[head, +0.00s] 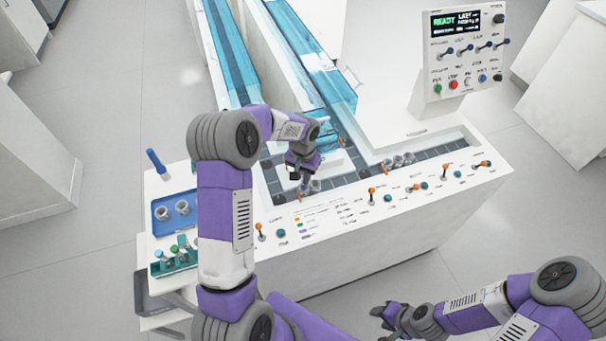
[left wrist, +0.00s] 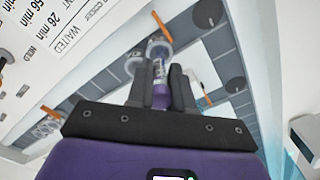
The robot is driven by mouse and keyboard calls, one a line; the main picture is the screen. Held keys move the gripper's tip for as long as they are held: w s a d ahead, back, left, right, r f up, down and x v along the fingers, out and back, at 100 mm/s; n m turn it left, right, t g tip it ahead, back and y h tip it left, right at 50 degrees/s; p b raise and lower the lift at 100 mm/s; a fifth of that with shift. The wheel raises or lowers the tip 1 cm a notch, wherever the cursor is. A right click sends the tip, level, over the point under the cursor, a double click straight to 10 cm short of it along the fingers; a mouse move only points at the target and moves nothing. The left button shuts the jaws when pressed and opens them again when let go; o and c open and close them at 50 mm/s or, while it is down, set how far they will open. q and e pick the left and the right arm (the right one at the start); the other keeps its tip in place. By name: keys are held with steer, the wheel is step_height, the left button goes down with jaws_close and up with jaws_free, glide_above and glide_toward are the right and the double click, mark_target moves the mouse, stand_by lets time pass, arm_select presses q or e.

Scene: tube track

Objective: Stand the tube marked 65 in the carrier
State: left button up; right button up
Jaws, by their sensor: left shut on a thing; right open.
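My left gripper (head: 301,178) is over the track's near-left corner, pointing down. The left wrist view shows its fingers (left wrist: 160,88) shut on a purple-capped tube (left wrist: 160,95). The number on the tube cannot be read. A clear round carrier (left wrist: 158,47) is at the tube's far end; I cannot tell whether the tube is inside it or just in front of it. Another carrier (left wrist: 134,64) stands beside it. In the head view, a carrier (head: 315,186) shows just below the gripper. My right gripper (head: 385,315) is open and empty, away from the bench.
A blue tray (head: 160,228) with two grey cups and a teal rack (head: 157,271) with several capped tubes stand at the bench's left. Several carriers (head: 398,160) sit further right on the track. Orange-tipped levers (head: 371,191) line the front. A control panel (head: 466,55) reads READY.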

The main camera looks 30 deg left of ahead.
arm_select(q)
steer(key=o, duration=0.9)
step_height(320, 180, up, 8)
steer(key=shift+f+p, duration=0.15)
steer(key=shift+p, duration=0.75)
